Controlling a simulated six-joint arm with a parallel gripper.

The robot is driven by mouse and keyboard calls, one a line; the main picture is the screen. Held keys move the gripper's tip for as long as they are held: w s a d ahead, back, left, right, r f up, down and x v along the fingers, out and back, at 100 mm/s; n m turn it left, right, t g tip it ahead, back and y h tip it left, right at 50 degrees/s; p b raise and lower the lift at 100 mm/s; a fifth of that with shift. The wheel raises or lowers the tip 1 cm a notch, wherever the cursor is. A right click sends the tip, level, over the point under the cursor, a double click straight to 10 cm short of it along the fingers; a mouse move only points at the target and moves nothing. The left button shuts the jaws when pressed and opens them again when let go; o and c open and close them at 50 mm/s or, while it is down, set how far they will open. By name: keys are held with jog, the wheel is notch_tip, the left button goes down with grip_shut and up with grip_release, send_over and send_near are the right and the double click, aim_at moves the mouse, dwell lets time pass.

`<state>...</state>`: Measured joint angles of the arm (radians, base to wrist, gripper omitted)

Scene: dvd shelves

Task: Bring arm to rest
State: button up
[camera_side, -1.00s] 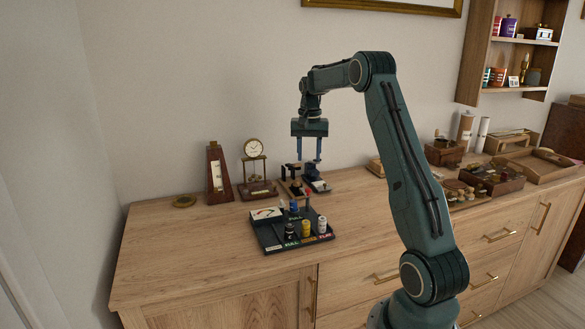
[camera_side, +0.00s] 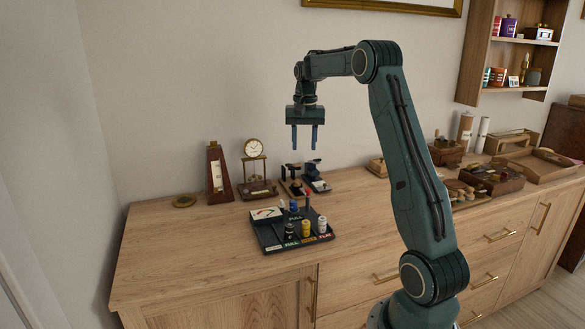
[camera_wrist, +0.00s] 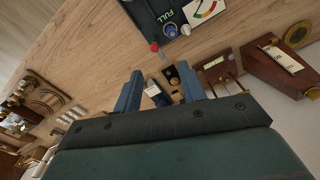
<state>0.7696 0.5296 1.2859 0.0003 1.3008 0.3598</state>
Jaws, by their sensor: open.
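My gripper (camera_side: 305,138) hangs in the air, pointing down, above the back of the wooden sideboard (camera_side: 190,255). Its two blue fingers are apart with nothing between them, and they also show in the wrist view (camera_wrist: 160,88). Below it stand a small blue and black device (camera_side: 314,174) and a small dark device beside it (camera_side: 291,180). They are clear of the fingertips. A black battery tester board (camera_side: 268,236) with a dial and several upright cells lies in front of them.
Wooden boxes and trays (camera_side: 540,165) fill the right. A wall shelf (camera_side: 475,60) hangs at the upper right. The sideboard's left front is bare.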

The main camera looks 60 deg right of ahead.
jog(key=s+a+r+n+t+h, duration=0.1)
jog(key=s+a+r+n, duration=0.2)
jog(key=a, duration=0.9)
jog(key=s+a+r+n+t, duration=0.25)
jog(key=a+r, duration=0.25)
jog(key=a, duration=0.6)
jog(key=s+a+f+n+t, duration=0.1)
jog(key=s+a+f+n, duration=0.1)
jog(key=s+a, duration=0.4)
jog(key=s+a+f+n+t+y, duration=0.1)
jog(key=s+a+f+n, duration=0.2)
jog(key=s+a+n, duration=0.2)
jog(key=s+a, duration=0.2)
jog(key=s, duration=0.1)
jog(key=shift+s+a, duration=0.2)
jog(key=shift+a, duration=0.1)
